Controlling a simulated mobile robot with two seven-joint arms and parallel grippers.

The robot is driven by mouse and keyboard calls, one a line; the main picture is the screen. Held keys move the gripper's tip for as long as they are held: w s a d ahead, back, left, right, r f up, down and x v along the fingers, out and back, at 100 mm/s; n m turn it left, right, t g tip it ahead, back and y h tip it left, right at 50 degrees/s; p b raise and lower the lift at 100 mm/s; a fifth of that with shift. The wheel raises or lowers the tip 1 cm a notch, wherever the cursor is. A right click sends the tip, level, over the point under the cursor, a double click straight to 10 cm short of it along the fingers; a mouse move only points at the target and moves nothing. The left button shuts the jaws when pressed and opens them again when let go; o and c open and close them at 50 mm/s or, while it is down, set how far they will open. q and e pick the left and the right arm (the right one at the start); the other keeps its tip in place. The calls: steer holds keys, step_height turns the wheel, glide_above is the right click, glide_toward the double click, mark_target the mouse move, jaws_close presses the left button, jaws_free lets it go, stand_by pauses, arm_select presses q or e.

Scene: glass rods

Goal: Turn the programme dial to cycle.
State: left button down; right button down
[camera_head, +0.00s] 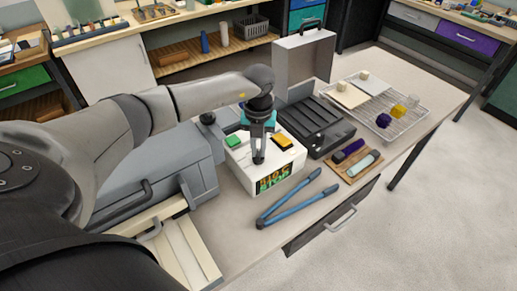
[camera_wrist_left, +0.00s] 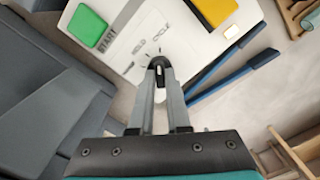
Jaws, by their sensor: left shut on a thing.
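The programme dial (camera_wrist_left: 159,62) is a small dark knob on the top of a white control box (camera_head: 281,163). Tick marks and printed words, one reading CYCLE, lie around its far side in the left wrist view. My left gripper (camera_head: 259,160) points down over the box, its two fingers closed on the dial. The fingers cover part of the knob, and I cannot tell which mark it points to. A green button (camera_head: 233,141) beside the word START and a yellow button (camera_head: 282,142) sit on either side. My right gripper is not in view.
A grey machine (camera_head: 150,160) stands close on the left. Blue long-handled pliers (camera_head: 290,203) lie in front. A black open case (camera_head: 320,127), a wooden tray (camera_head: 358,173) with two cylinders and a wire rack (camera_head: 408,119) with blocks stand to the right.

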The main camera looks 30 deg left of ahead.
mark_target(258, 153)
arm_select(q)
steer(key=shift+m, duration=0.5)
steer(key=c, duration=0.9)
jaws_free()
step_height(258, 153, up, 15)
steer(key=shift+r, duration=0.15)
